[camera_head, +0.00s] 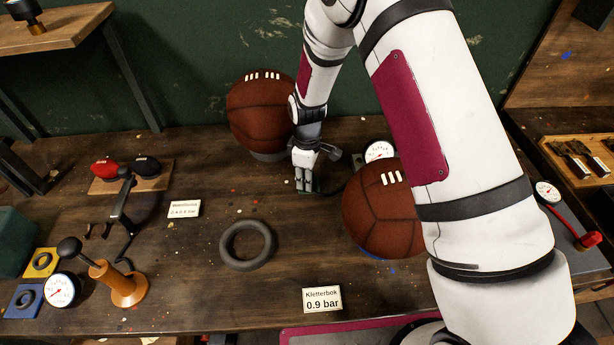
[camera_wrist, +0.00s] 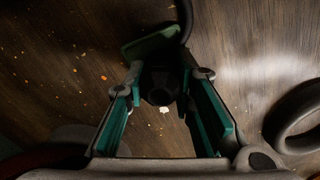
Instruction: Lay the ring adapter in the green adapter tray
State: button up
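The ring adapter (camera_wrist: 161,86) appears as a dark round piece with a dark centre in the wrist view, filling the gap between my fingertips. My gripper (camera_wrist: 161,78) has its teal-padded fingers on both sides of it and looks shut on it. The green adapter tray (camera_wrist: 152,45) lies just beyond, partly hidden behind the adapter; I cannot tell whether they touch. In the head view my gripper (camera_head: 306,187) points down at the back of the bench, with a sliver of green at its tips. The adapter cannot be made out there.
A brown ball (camera_head: 262,115) stands behind left, another ball (camera_head: 383,210) close on the right, with a gauge (camera_head: 379,151) behind it. A black ring (camera_head: 247,245) lies in front left, beside an orange-based pump (camera_head: 123,288). The bench between is mostly clear.

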jog(key=o, duration=0.4)
jog(key=s+d+r+m+t+b, duration=0.1)
jog(key=s+d+r+m, duration=0.1)
jog(key=r, duration=1)
jog(key=s+d+r+m+b, duration=0.1)
jog(key=d+r, duration=0.1)
jog(key=r, duration=0.9)
jog(key=s+d+r+m+t, duration=0.1)
jog(key=s+d+r+m, duration=0.2)
jog(key=s, duration=0.4)
jog(key=s+d+r+m+t, duration=0.2)
jog(key=s+d+r+m, duration=0.2)
jog(key=s+r, duration=0.2)
jog(key=s+d+r+m+t, duration=0.1)
jog(key=s+d+r+m, duration=0.2)
jog(key=s, duration=0.6)
notch_tip(320, 180, up, 2)
jog(key=shift+s+d+r+t, duration=0.1)
jog(key=shift+s+d+t, duration=0.05)
jog(key=shift+s+t, duration=0.15)
jog(key=shift+w, duration=0.1)
